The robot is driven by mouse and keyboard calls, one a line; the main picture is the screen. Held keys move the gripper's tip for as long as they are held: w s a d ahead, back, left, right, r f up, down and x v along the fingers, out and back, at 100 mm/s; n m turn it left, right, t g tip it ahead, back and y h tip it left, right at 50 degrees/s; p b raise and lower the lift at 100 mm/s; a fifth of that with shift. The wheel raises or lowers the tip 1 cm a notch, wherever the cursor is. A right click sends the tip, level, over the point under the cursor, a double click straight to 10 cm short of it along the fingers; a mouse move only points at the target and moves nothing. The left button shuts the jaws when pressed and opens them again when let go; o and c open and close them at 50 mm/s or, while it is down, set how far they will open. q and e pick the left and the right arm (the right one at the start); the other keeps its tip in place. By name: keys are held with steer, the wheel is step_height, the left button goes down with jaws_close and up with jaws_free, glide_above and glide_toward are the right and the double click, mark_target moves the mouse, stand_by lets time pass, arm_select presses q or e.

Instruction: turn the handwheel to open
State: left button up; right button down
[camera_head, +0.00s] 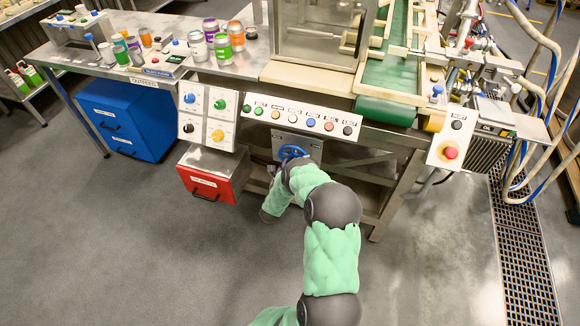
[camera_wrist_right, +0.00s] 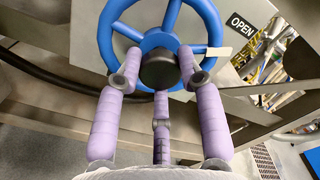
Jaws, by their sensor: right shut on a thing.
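The blue handwheel (camera_head: 291,151) is mounted on a grey panel under the machine's button row. In the right wrist view the wheel (camera_wrist_right: 103,43) fills the upper middle, with spokes, a dark hub (camera_wrist_right: 159,69) and a white tab on its right side. My right gripper (camera_wrist_right: 159,65) has its lilac fingers around the hub, one on each side and a third below, shut on the wheel. In the head view the right gripper (camera_head: 284,164) is mostly hidden by my green-sleeved arm. The left gripper is out of view.
An "OPEN" sign (camera_wrist_right: 241,25) is right of the wheel. Above the wheel is the button panel (camera_head: 302,119); left are a knob panel (camera_head: 208,117) and a red drawer box (camera_head: 213,178). An emergency-stop box (camera_head: 450,143) is at right. The floor in front is clear.

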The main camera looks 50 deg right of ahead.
steer(key=c, duration=0.8)
jaws_free()
steer(key=v, duration=1.2)
steer(key=shift+w, duration=0.15)
